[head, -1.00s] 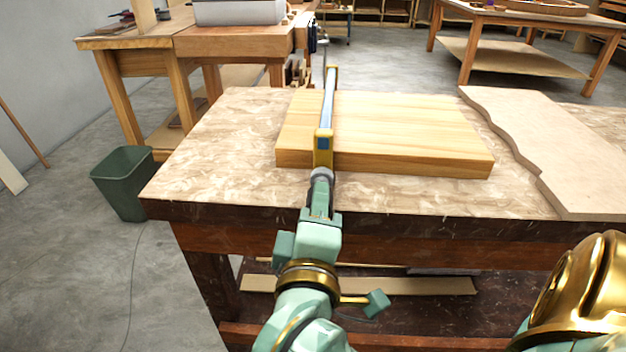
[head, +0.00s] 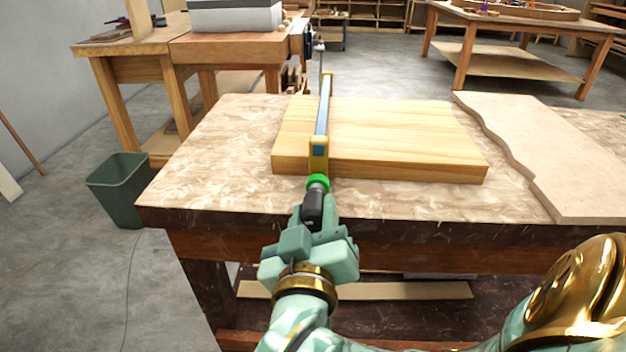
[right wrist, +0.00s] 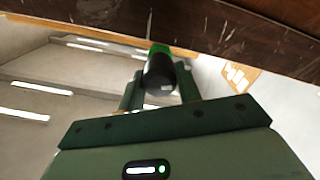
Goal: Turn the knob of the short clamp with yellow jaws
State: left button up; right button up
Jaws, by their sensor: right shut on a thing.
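The clamp with yellow jaws (head: 321,119) lies across the wooden board, its blue bar running away from me. Its near yellow jaw (head: 319,164) is at the board's front edge. Its knob (head: 313,209) is a black handle with a green collar, pointing toward me past the jaw. My right gripper (head: 316,213) is shut on the knob, one finger on each side. In the right wrist view, the knob's black end (right wrist: 160,74) sits between the two green fingers, with green showing behind it. The far end of the clamp is small to see. My left gripper is not in view.
The wooden board (head: 410,140) lies on the worktable (head: 215,150). A wavy-edged sheet (head: 560,165) lies to its right. A green bin (head: 118,185) stands on the floor at left. Other benches stand behind. The tabletop left of the board is clear.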

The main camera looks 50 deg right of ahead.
jog(key=shift+m, duration=1.8)
jog(key=o, duration=1)
jog(key=shift+d, duration=0.1)
